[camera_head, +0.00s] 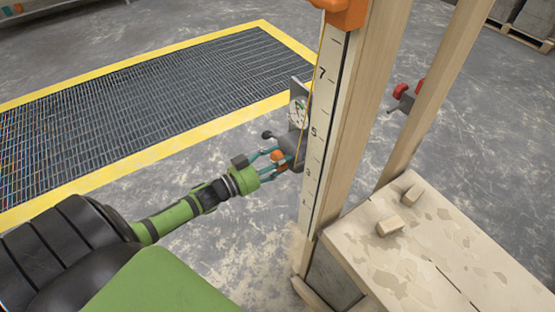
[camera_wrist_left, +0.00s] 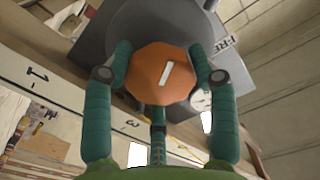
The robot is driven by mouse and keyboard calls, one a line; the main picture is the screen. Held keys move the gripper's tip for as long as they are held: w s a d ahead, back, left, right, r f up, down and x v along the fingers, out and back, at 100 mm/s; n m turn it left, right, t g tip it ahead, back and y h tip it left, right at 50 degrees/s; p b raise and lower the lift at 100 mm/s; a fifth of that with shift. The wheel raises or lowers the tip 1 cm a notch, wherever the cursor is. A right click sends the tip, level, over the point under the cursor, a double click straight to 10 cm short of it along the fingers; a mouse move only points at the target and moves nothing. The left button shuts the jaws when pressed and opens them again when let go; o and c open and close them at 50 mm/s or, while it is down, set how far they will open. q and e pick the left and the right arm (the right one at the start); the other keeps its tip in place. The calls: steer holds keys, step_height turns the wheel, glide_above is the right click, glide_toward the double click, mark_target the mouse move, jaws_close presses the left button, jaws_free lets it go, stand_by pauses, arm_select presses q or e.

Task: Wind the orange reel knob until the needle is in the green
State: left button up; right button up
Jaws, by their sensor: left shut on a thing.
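The orange reel knob (camera_head: 278,157) sits on a grey reel housing (camera_head: 297,143) fixed to a wooden post. My left gripper (camera_head: 276,160) is shut on the knob from the left. In the left wrist view the knob (camera_wrist_left: 162,74) is a faceted orange face with a white line mark, slightly tilted from upright. Teal fingers stand on both sides of it, with a third finger below. The white dial (camera_head: 299,110) is above the housing, edge-on and small. I cannot tell where its needle points. My right gripper is not in view.
A numbered scale (camera_head: 318,125) runs up the post, with a thin yellow line along it and an orange block (camera_head: 342,12) at the top. A worktable (camera_head: 430,260) with small wood blocks stands at right. A yellow-edged floor grate (camera_head: 150,105) lies at left.

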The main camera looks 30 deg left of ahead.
arm_select(q)
steer(key=m, duration=0.4)
steer(key=shift+w+r+m, duration=0.1)
steer(key=shift+r+m, duration=0.2)
steer(key=shift+m, duration=0.1)
steer(key=o, duration=1.1)
steer(key=shift+d, duration=0.1)
steer(key=shift+o, duration=0.2)
steer(key=shift+f, duration=0.2)
steer(key=shift+s+a, duration=0.2)
steer(key=shift+s, duration=0.25)
steer(key=v, duration=1.1)
